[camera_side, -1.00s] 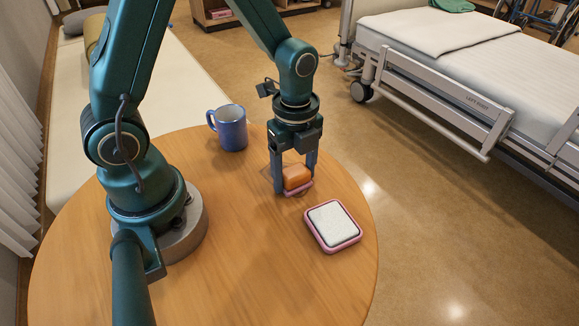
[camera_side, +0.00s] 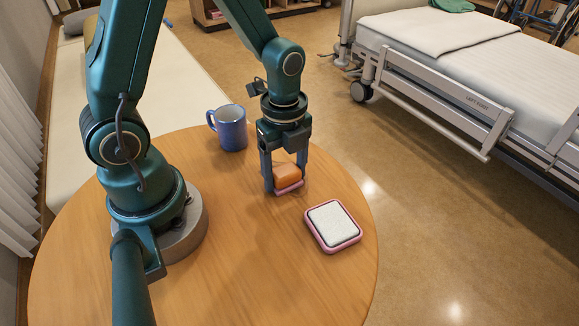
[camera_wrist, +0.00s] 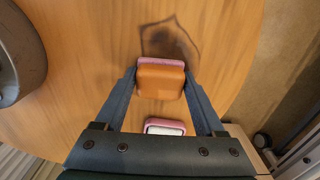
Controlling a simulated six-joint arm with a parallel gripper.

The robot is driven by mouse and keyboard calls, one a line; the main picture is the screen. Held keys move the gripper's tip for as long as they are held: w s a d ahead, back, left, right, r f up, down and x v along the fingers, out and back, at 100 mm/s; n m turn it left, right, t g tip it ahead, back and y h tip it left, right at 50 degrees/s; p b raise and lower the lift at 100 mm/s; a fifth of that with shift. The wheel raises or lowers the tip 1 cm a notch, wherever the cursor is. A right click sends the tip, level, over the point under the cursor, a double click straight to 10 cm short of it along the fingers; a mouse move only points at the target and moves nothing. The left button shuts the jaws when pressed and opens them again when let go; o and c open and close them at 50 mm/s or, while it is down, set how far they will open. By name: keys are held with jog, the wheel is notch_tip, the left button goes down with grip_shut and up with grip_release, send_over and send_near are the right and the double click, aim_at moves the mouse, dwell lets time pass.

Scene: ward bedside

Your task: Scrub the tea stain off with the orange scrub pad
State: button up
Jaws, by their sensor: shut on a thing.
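My gripper (camera_side: 283,184) is shut on the orange scrub pad (camera_side: 288,175), which has a pink underside. The pad is low over the round wooden table (camera_side: 220,280); I cannot tell whether it touches. In the wrist view the pad (camera_wrist: 160,80) sits between the fingers of my gripper (camera_wrist: 160,85). Just beyond it, a dark, angular outline (camera_wrist: 170,40) shows on the wood; I cannot tell whether it is shadow or part of the tea stain. No clear stain shows in the side view.
A pink-rimmed tray with a white surface (camera_side: 333,224) lies right of the gripper, near the table edge. A blue mug (camera_side: 230,128) stands at the back of the table. The front of the table is clear. A bed (camera_side: 470,80) stands beyond, on the right.

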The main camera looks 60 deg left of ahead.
aim_at(297, 199)
jog(key=shift+a, duration=3.55)
jog(key=shift+d, duration=5.7)
notch_tip(297, 199, up, 2)
jog(key=shift+r, duration=0.15)
notch_tip(297, 199, up, 6)
jog(key=shift+f, duration=0.1)
jog(key=shift+s, duration=0.15)
